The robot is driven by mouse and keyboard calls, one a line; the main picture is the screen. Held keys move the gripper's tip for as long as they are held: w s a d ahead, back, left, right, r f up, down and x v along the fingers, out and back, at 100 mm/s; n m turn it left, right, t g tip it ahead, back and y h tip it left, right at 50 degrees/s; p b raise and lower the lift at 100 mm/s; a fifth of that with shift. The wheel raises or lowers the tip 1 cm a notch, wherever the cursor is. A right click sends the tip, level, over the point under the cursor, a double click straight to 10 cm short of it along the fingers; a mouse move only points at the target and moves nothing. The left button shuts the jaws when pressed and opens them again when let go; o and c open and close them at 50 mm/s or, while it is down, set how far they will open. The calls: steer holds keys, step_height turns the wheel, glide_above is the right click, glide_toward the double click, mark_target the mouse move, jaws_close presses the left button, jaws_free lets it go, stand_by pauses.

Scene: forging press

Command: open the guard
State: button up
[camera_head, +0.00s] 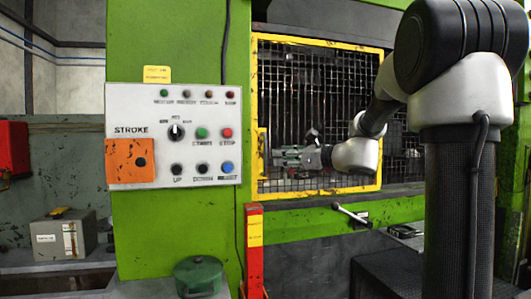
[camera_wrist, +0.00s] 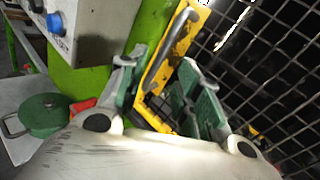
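The guard (camera_head: 318,190) is a yellow-framed black mesh door on the green press, and it looks closed. A grey bar handle (camera_wrist: 168,48) stands on the yellow left frame of the guard in the wrist view. My gripper (camera_head: 280,157) is in front of the guard's lower left part, pointing left towards the frame edge. In the wrist view, my gripper (camera_wrist: 157,68) has its two green-padded fingers apart, with the yellow frame and handle showing between and beyond them. I cannot tell whether either finger touches the handle.
A white control panel (camera_head: 203,113) with buttons and an orange plate is left of the guard. A red post (camera_head: 253,275) and a green lidded pot (camera_head: 199,276) stand below it. A small lever (camera_head: 350,213) juts out under the guard.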

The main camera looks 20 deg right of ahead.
steer(key=r+m, duration=0.1)
steer(key=m, duration=0.1)
glide_above(265, 171)
steer(key=shift+w+d, duration=0.2)
steer(key=shift+w, duration=0.15)
jaws_close()
